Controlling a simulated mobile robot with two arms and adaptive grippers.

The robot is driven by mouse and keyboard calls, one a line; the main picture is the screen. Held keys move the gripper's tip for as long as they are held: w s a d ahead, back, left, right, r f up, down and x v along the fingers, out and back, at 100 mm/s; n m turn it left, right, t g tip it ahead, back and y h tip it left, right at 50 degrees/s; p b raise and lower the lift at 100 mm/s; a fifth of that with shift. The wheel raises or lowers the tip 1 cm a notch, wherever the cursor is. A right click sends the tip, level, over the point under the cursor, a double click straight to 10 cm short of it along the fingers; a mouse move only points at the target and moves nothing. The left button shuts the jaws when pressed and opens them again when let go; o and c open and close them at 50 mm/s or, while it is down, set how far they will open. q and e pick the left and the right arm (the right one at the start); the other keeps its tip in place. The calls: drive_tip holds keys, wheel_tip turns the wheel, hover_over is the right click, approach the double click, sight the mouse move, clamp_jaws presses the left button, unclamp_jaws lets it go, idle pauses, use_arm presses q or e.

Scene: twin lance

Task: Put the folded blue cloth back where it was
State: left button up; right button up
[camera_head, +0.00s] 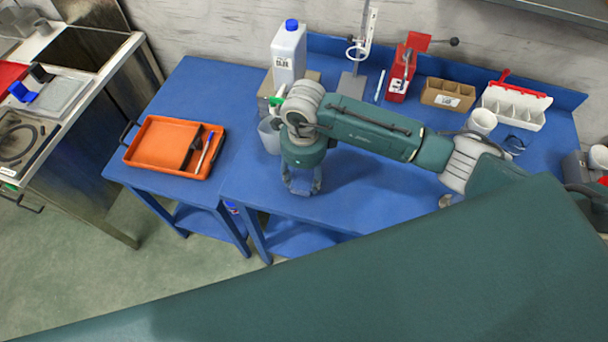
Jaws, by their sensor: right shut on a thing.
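My right gripper (302,183) points down over the front part of the blue table. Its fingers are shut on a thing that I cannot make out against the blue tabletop. I cannot pick out the folded blue cloth for sure anywhere in the view. My left gripper is not in view.
An orange tray (150,158) with dark and light tools sits on the blue table (188,88) at left. A white jug (289,54), red device (401,75), cardboard box (447,95) and white divided box (515,105) stand along the back. The table's front edge is near my gripper.

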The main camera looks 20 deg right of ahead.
sight(304, 177)
drive_tip(key=o, duration=1)
drive_tip(key=shift+r, duration=0.35)
drive_tip(key=shift+r+b, duration=1.8)
drive_tip(key=shift+r, duration=4)
